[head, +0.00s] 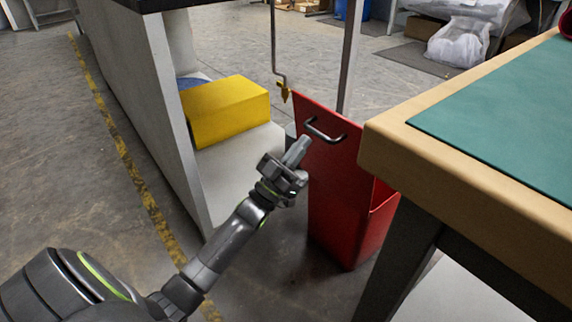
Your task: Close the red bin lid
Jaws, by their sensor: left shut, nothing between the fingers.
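The red bin (338,238) stands on the floor beside the wooden workbench. Its red lid (335,165) appears to stand raised, with its flat face towards me and a dark bar handle (324,133) near the top. Part of the bin's open side shows at the lower right, and the bench corner hides some of it. My left gripper (298,150) is shut and empty. Its tip is at the lid's left edge in the picture, just below and left of the handle. I cannot tell whether it touches the lid. My right gripper is not in view.
The workbench (470,165) with a green mat (510,115) closes off the right. A yellow block (225,110) lies on a low shelf of the grey cabinet (150,110) at left. A thin metal rod (275,45) hangs behind the bin. Floor is clear at left.

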